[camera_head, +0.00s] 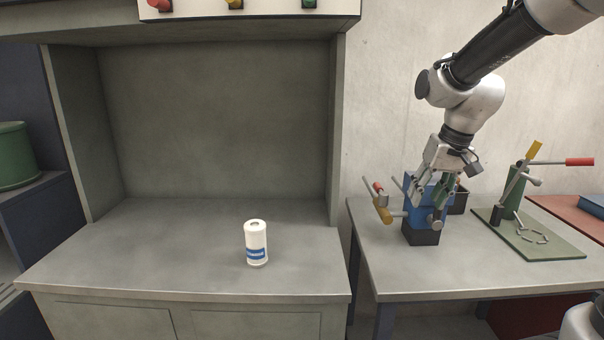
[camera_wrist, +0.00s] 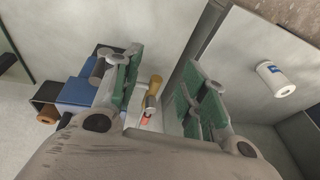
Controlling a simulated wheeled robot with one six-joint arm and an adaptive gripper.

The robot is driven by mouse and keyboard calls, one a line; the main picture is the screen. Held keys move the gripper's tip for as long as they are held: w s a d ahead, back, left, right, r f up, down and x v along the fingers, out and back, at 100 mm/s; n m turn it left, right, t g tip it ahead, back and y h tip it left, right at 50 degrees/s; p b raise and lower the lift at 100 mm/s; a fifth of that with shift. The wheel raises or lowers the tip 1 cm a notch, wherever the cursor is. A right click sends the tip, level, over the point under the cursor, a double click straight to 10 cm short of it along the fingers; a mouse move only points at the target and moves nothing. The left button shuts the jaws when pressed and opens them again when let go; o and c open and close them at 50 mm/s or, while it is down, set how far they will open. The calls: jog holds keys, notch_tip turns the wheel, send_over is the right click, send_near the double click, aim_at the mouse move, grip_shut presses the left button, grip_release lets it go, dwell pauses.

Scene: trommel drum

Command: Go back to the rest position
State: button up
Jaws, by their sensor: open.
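My gripper (camera_head: 434,188) is above the right-hand table, in front of and over a blue device on a dark base (camera_head: 421,234). In the wrist view, the green-padded fingers of my gripper (camera_wrist: 160,92) are spread apart with nothing held between them. The blue device (camera_wrist: 78,92) shows to the left of the fingers there. A handle with a tan grip (camera_wrist: 154,84) shows in the gap, lying beyond the fingers. Whether a finger touches the device cannot be told.
A white canister with a blue label (camera_head: 256,243) stands upright on the grey bench (camera_head: 180,262) at left. A green plate with a lever fixture (camera_head: 530,236) is at right on the table (camera_head: 400,281). Panel buttons (camera_head: 235,3) are above the bench. The bench is otherwise clear.

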jog(key=s+d+r, duration=0.1)
jog(key=s+d, duration=0.2)
jog(key=s, duration=0.8)
jog(key=s+d+r+t+h, duration=0.1)
jog(key=s+d, duration=0.3)
jog(key=s, duration=0.6)
jog(key=shift+s+d+r+h, duration=0.2)
jog(key=shift+s+r+h, duration=0.15)
jog(key=shift+r, duration=0.1)
